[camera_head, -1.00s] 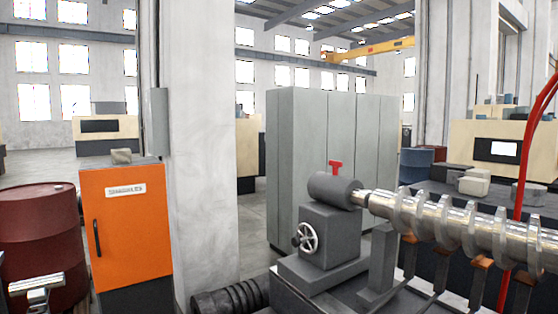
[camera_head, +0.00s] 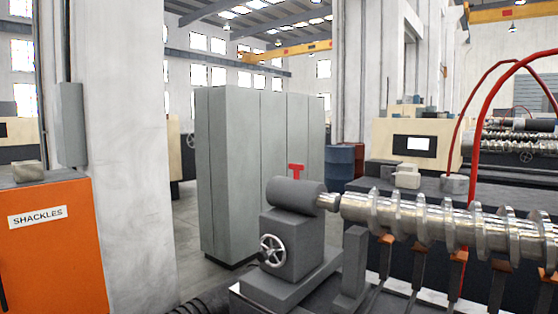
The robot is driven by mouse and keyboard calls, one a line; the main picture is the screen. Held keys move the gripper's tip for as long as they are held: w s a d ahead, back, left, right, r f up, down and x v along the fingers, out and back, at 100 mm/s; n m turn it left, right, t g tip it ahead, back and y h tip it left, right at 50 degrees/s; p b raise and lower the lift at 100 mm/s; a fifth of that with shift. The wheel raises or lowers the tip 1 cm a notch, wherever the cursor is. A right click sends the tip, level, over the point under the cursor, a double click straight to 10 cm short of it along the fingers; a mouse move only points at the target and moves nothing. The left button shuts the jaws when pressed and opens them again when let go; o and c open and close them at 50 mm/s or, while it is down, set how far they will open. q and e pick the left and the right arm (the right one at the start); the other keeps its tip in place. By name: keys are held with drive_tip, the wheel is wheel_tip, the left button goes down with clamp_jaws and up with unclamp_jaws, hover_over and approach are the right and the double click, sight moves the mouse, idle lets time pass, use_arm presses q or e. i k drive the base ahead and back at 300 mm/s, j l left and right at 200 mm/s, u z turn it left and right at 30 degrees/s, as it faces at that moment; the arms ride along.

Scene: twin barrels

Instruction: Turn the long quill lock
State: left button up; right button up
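A red T-shaped handle (camera_head: 296,169), which looks like the quill lock, stands upright on top of the dark grey tailstock barrel (camera_head: 296,196). The barrel sits on a grey block with a silver handwheel (camera_head: 273,250) on its front left. The barrel's tip meets the left end of a shiny crankshaft (camera_head: 430,218). Only one red handle shows on this tailstock. Neither of my grippers is in view.
An orange cabinet marked SHACKLES (camera_head: 50,245) stands at the left, beside a white pillar (camera_head: 125,140). Tall grey lockers (camera_head: 260,165) stand behind the tailstock. Red hoses (camera_head: 476,160) arch at the right. Brown-topped supports (camera_head: 458,256) stand under the crankshaft.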

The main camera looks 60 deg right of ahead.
sight(296, 169)
drive_tip(key=i+z, duration=0.2)
drive_tip(key=i, duration=0.5)
drive_tip(key=i+j+z, duration=0.2)
drive_tip(key=i, duration=0.45)
drive_tip(key=i+l+z, duration=0.1)
drive_tip(key=i+z, duration=0.5)
drive_tip(key=z, duration=0.2)
drive_tip(key=i+j+z, duration=0.1)
drive_tip(key=i+z, duration=0.3)
drive_tip(key=k, duration=0.1)
